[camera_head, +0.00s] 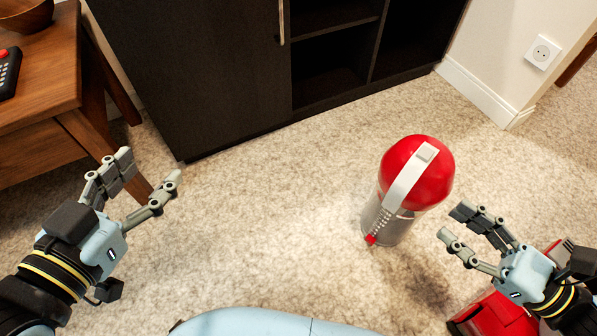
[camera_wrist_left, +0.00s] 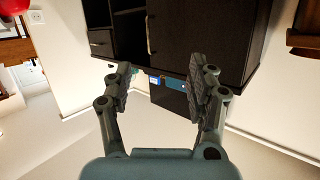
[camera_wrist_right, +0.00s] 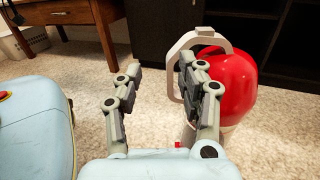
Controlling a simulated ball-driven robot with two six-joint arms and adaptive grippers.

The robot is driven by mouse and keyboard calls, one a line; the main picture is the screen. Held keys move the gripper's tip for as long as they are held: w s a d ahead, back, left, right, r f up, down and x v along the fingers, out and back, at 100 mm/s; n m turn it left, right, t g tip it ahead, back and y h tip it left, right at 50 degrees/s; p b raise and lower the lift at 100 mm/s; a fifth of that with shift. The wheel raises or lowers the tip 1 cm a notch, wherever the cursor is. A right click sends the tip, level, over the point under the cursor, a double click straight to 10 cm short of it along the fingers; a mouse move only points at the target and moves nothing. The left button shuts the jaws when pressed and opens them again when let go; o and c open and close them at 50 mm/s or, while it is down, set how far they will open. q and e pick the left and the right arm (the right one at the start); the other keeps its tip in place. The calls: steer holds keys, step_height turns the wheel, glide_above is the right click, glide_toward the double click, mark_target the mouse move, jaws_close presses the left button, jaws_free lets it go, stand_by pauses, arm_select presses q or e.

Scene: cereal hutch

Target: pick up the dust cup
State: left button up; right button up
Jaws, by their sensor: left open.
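The dust cup (camera_head: 397,228) stands on the carpet, with a red domed top, a clear grey lower body and a pale grey handle. It also shows in the right wrist view (camera_wrist_right: 238,88), behind and to the right of my fingers. My right gripper (camera_head: 452,223) is open and empty, just to the right of the cup in the head view, with its fingertips pointing toward it. In the right wrist view one finger overlaps the handle, and I cannot tell whether they touch. My left gripper (camera_head: 150,167) is open and empty, far to the left beside the wooden table.
A dark cabinet (camera_head: 200,75) with open shelves stands behind the cup. A wooden table (camera_head: 45,105) is at the left, holding a wooden bowl (camera_head: 25,18) and a black device (camera_head: 8,72). A red object (camera_head: 495,318) lies below my right gripper.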

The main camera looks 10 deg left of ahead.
arm_select(q)
step_height(320, 180, down, 6)
steer(key=s+r+g+b, duration=0.1)
steer(key=s+b, duration=0.2)
arm_select(e)
glide_toward(400, 197)
steer(key=b+x, duration=0.1)
steer(key=x, duration=0.2)
steer(key=b+x, duration=0.1)
steer(key=x, duration=0.3)
steer(key=f+x, duration=0.1)
steer(key=x, duration=0.2)
steer(key=shift+w+b, duration=0.4)
steer(key=shift+w+a+r, duration=0.1)
steer(key=shift+a, duration=0.1)
arm_select(q)
steer(key=w+d+r+m+t+h, duration=0.1)
steer(key=w+r+t, duration=0.3)
steer(key=r, duration=0.4)
steer(key=w+r+m+t+h, duration=0.1)
steer(key=w+r+t, duration=0.3)
steer(key=r, duration=0.5)
steer(key=shift+d+r+t+h, duration=0.3)
steer(key=shift+d+h, duration=0.1)
arm_select(e)
jaws_close()
arm_select(q)
steer(key=shift+w, duration=0.1)
